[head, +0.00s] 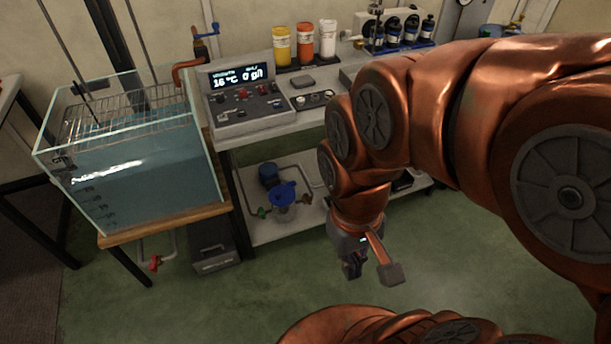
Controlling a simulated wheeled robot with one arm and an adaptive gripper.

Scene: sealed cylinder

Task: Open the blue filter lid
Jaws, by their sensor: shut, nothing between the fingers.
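The blue filter lid (284,192) sits on top of a clear cylinder (284,212) on the low shelf under the workbench, and it looks closed. My gripper (352,268) hangs pointing down over the floor, to the right of and nearer than the lid. It is apart from the lid, shut and empty. The fingers are small and dark in this view.
A glass water tank (145,175) with a wire rack stands at left. A control panel (245,98) and several bottles are on the bench (245,128) above the shelf. Pipes and a blue-topped part (269,174) surround the filter. The green floor (190,305) is clear in front.

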